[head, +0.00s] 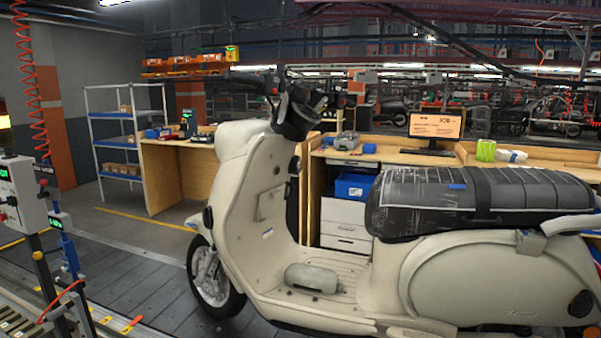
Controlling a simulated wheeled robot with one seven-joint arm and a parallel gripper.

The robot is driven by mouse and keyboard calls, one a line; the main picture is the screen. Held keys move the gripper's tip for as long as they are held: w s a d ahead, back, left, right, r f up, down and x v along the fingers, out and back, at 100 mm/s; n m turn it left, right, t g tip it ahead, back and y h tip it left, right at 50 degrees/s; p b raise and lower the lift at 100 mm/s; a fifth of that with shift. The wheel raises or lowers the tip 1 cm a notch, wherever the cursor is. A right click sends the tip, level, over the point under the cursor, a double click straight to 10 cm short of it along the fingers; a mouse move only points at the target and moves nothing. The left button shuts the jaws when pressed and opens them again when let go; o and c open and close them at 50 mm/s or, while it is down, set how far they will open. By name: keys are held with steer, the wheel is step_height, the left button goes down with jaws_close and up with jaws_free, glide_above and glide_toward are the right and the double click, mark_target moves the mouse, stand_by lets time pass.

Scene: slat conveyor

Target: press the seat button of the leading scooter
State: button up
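A cream scooter (330,262) stands side-on across the middle and right, its front wheel (212,277) to the left. Its black seat (480,192) is shut and looks wrapped in clear film, with a small blue mark (456,187) on its side. A small round dark fitting (296,164) shows on the inner side of the front shield, below the dark, covered-looking handlebar middle (297,114). I cannot tell whether this fitting is the seat button. My gripper is not in view.
A grey rounded object (313,278) lies on the footboard. A control box (20,195) and blue post (66,243) stand at the left. Wooden benches (175,165) and a monitor (436,126) are behind. Slatted floor (135,285) left of the front wheel is clear.

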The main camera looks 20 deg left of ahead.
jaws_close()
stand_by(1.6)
